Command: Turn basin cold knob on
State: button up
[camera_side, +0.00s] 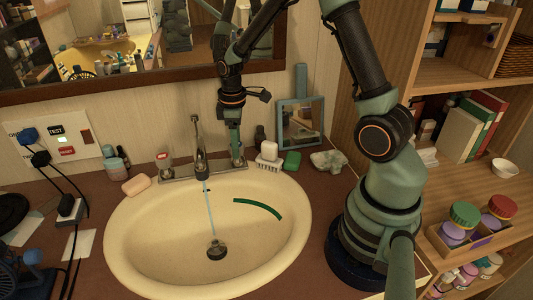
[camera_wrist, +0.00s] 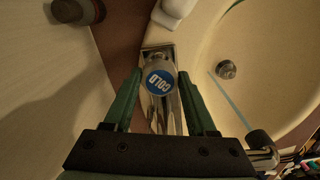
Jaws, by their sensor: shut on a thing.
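The cold knob, with a blue "COLD" cap (camera_wrist: 160,82), sits on the metal faucet plate. My gripper (camera_wrist: 160,75) has a green finger on each side of it and is shut on it. In the side view my gripper (camera_side: 235,150) points down over the right end of the faucet plate and largely hides the knob. The faucet (camera_side: 199,140) stands left of my gripper. A thin pale blue stream (camera_side: 208,208) runs from its spout toward the drain (camera_side: 216,250). It also shows in the wrist view (camera_wrist: 236,112).
The red-labelled knob (camera_side: 163,160) stands left of the faucet. The cream basin (camera_side: 130,240) lies in front. A soap bar (camera_side: 136,186) is at left. A brush (camera_side: 268,157), a green block (camera_side: 292,160) and a framed mirror (camera_side: 301,122) stand close right of my gripper.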

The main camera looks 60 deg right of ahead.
jog(key=shift+n, duration=0.3)
jog(key=o, duration=1.4)
notch_tip(320, 180, up, 12)
jog(key=shift+r, duration=0.1)
jog(key=s+a+r+m+t, duration=0.2)
jog(key=s+a, duration=0.1)
jog(key=s+a+r+m+t, duration=0.1)
jog(key=s+a+r+m, duration=0.1)
jog(key=s+a, duration=0.1)
jog(key=s+a+r+m+t, duration=0.2)
jog(key=s+a, duration=0.1)
jog(key=s, duration=0.2)
jog(key=shift+a+r+m+t, duration=0.2)
jog(key=shift+m+t, duration=0.1)
jog(key=shift+m, duration=0.1)
